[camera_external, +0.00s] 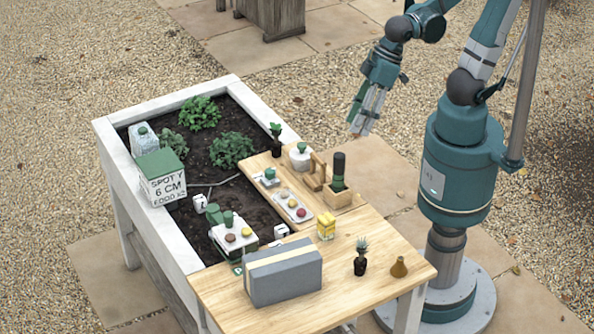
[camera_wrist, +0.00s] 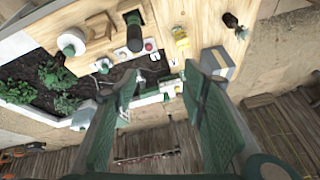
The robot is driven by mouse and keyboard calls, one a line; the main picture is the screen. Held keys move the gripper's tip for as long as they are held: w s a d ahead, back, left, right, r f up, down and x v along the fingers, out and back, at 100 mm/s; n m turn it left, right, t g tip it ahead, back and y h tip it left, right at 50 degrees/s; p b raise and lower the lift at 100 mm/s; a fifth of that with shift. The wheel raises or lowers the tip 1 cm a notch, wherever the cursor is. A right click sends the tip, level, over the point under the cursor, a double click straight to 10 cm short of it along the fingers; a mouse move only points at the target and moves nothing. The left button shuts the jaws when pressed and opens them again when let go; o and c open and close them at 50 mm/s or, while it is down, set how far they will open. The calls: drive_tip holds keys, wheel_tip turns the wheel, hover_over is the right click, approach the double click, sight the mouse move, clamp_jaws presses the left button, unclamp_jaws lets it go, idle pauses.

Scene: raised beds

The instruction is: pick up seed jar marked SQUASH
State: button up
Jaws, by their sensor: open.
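I cannot read SQUASH on any jar. A round white jar with a green knob (camera_external: 300,158) stands on the wooden shelf by the planter; it appears at upper left in the wrist view (camera_wrist: 72,42). A smaller jar with a green lid (camera_external: 269,178) sits on the shelf nearer the soil. My gripper (camera_external: 366,117) hangs open and empty in the air, right of the shelf and apart from everything. Its two fingers are spread in the wrist view (camera_wrist: 158,105).
A lettered white box with green lid (camera_external: 161,188) stands on the planter edge. A dark cylinder (camera_external: 338,170) rises from a wooden block near the white jar.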

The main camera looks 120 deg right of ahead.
drive_tip(key=w+a+f+m+g+p, duration=0.1)
drive_tip(key=w+a+f+m+g, duration=0.25)
drive_tip(key=w+f+m, duration=0.55)
drive_tip(key=m+g, duration=0.2)
drive_tip(key=m, duration=0.1)
hover_over(326, 217)
wheel_tip(326, 217, down, 10)
drive_tip(key=shift+s+d+r+p, duration=0.15)
drive_tip(key=shift+r+p, duration=0.1)
drive_tip(key=shift+p, duration=0.15)
drive_tip(key=shift+a+f+m, duration=0.3)
drive_tip(key=shift+f+m, duration=0.2)
drive_tip(key=shift+f, duration=0.4)
drive_tip(key=shift+f, duration=1.3)
drive_tip(key=shift+f, duration=0.1)
drive_tip(key=shift+d+f+b, duration=0.15)
drive_tip(key=shift+f+b, duration=0.5)
drive_tip(key=shift+f, duration=1.85)
drive_tip(key=shift+c, duration=0.5)
